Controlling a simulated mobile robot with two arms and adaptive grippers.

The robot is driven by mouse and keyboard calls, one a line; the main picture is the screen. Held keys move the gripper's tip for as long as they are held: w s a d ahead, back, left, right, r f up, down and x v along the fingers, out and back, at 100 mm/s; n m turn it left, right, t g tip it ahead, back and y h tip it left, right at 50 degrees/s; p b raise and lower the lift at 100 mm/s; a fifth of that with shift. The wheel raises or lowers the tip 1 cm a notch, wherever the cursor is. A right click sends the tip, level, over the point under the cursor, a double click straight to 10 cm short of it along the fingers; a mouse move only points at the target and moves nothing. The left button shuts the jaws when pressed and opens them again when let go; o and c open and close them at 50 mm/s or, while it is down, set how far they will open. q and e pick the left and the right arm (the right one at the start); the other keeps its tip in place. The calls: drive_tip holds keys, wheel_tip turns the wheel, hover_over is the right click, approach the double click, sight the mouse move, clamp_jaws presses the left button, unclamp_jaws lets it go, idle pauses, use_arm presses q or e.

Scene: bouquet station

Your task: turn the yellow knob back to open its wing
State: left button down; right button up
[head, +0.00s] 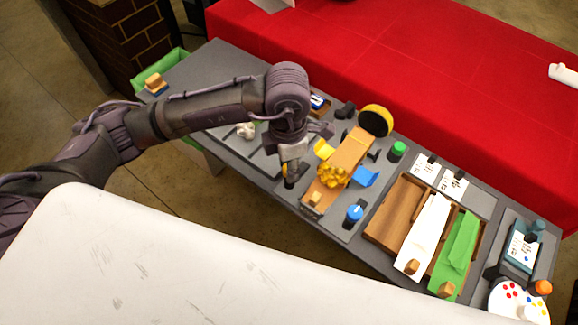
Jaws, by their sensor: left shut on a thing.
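My left gripper (290,182) points down at the near left side of the wooden bouquet fixture and is shut on the yellow knob (285,168). Only a sliver of the knob shows; the fingers hide the rest. The yellow wing (323,149) sticks out on the left of the wooden bed (350,150), tilted up. A blue wing (365,176) stands on the other side, with a blue knob (354,213) near the front edge. A bunch of yellow flowers (332,175) lies on the bed between the wings. My right gripper is out of view.
A green knob (397,150) and a yellow-faced black disc (376,120) stand behind the fixture. To the right is a wooden tray (389,208) with white and green wraps (458,250). A red-covered table (400,70) runs behind the grey bench.

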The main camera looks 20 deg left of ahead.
use_arm(q)
drive_tip(key=shift+r+n, duration=0.1)
drive_tip(key=shift+n, duration=0.5)
drive_tip(key=c, duration=0.8)
unclamp_jaws()
wheel_tip(320, 180, up, 12)
drive_tip(key=shift+w+a, duration=0.15)
drive_tip(key=shift+a, duration=0.05)
